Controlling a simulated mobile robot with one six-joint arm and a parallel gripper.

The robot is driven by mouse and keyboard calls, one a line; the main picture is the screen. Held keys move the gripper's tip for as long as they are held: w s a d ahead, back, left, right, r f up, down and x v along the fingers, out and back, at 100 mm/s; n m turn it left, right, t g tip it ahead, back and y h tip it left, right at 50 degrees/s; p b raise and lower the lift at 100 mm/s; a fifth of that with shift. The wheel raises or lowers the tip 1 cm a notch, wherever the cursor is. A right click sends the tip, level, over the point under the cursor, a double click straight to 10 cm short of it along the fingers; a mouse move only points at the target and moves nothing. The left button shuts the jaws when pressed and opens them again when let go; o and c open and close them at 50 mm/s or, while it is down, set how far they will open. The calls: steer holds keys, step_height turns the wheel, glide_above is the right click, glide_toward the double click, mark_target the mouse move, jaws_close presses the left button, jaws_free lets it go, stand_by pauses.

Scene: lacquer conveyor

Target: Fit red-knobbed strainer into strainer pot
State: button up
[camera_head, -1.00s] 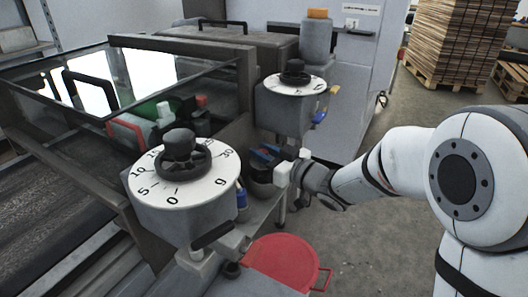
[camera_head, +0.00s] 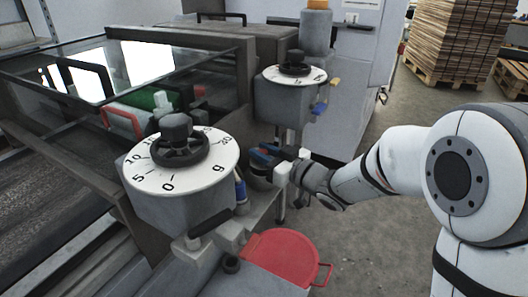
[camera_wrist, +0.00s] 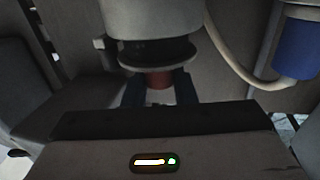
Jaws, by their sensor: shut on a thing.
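My gripper (camera_head: 263,157) is at mid-picture in the head view, its fingers pointing left toward the machine. In the wrist view my gripper (camera_wrist: 158,90) is shut on the small red knob (camera_wrist: 158,79) of the strainer. The strainer's dark round body (camera_wrist: 157,52) adjoins the knob. It lies against a larger grey round body (camera_wrist: 155,18), which looks like the strainer pot. I cannot tell how deep the strainer sits in it. In the head view the fingers and wrist largely hide knob and pot; only a dark part shows under the fingers.
A large dial housing (camera_head: 180,190) stands close at the left of my gripper, and a second dial housing (camera_head: 292,95) behind it. A blue cylinder (camera_head: 240,190) is close by; one also shows in the wrist view (camera_wrist: 295,48). A red lid (camera_head: 287,257) lies in front.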

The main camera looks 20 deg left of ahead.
steer(key=shift+f+b, duration=0.65)
steer(key=shift+f, duration=0.25)
steer(key=o, duration=1.1)
steer(key=p+v, duration=0.1)
steer(key=v, duration=0.6)
steer(key=shift+s+d, duration=0.15)
steer(key=shift+d, duration=0.25)
